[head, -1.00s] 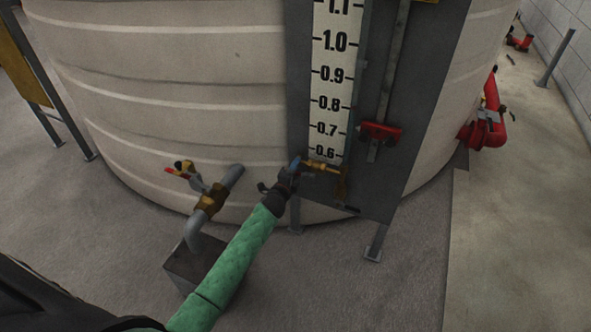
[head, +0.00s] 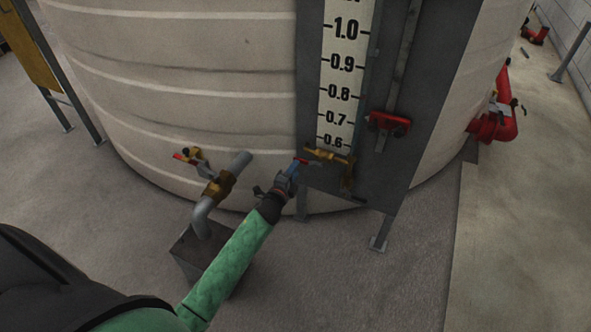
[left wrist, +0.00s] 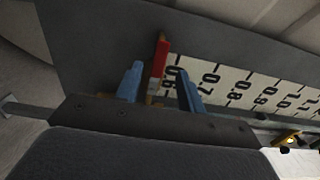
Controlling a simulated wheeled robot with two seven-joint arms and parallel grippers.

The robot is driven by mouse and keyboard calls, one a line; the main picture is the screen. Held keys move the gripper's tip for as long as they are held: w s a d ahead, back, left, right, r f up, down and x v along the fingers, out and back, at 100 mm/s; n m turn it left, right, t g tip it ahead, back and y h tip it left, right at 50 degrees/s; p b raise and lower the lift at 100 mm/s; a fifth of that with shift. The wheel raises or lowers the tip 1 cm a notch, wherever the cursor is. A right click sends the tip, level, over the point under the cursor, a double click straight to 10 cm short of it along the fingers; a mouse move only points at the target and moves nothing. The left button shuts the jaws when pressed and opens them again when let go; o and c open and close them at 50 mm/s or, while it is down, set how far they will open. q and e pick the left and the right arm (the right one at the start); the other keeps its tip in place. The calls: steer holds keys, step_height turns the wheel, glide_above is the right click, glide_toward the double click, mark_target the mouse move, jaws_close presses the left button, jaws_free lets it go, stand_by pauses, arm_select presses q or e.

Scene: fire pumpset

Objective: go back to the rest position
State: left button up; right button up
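My left gripper (head: 289,172), with blue fingers and a green-sleeved arm, is just below and left of the brass valve (head: 325,155) at the foot of the level gauge. In the left wrist view its two fingers (left wrist: 158,88) stand apart with nothing held between them. The valve's red lever (left wrist: 158,62) shows beyond and between the fingertips, with space on both sides. The lever also shows in the head view (head: 301,161), close to the fingertips. My right gripper is in no view.
The large cream tank (head: 190,90) fills the back, with the numbered gauge (head: 341,85) on a grey panel. A grey pipe with a brass valve (head: 217,187) stands left of my arm. A red slider (head: 389,123) is at the right. The floor at front right is clear.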

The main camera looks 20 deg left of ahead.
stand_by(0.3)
